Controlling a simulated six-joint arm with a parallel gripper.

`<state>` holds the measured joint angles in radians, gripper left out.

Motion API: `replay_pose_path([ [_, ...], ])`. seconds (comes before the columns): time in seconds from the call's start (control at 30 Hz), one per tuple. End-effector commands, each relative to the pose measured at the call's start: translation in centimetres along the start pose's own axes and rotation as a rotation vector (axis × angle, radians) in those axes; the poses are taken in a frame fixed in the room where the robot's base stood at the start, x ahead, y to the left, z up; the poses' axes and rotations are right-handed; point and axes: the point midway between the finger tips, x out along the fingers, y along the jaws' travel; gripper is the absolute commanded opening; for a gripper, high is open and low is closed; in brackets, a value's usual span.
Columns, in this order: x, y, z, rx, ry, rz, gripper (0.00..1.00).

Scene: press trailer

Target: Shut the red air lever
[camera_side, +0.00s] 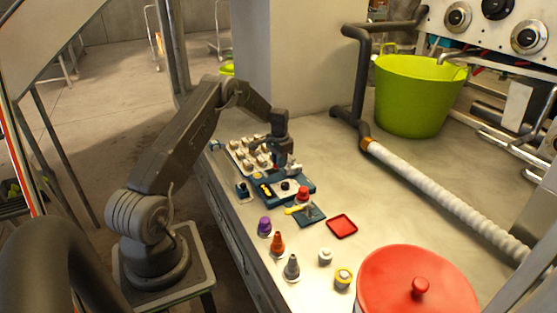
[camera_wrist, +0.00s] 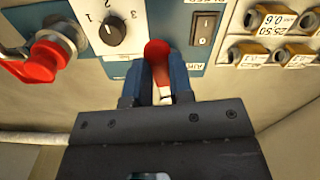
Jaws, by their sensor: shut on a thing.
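The red air lever (camera_wrist: 157,50) shows in the wrist view between the fingers of my gripper (camera_wrist: 161,88). The fingers are shut on it, and its red rounded end stands out past the fingertips. In the side view my gripper (camera_side: 283,155) is down at the far end of the blue panel (camera_side: 302,183), and the lever cannot be made out there.
In the wrist view a red knob (camera_wrist: 42,62) and a black dial (camera_wrist: 112,31) are left of the lever.

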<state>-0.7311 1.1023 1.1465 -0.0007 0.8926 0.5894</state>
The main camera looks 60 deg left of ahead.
Motion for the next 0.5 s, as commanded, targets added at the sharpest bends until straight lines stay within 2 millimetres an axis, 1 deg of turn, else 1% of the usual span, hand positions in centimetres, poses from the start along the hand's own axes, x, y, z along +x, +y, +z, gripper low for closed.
replay_pose_path([
  [0.5, 0.0, 3.0, -0.7, -0.467, -0.002, 0.000, 0.00],
])
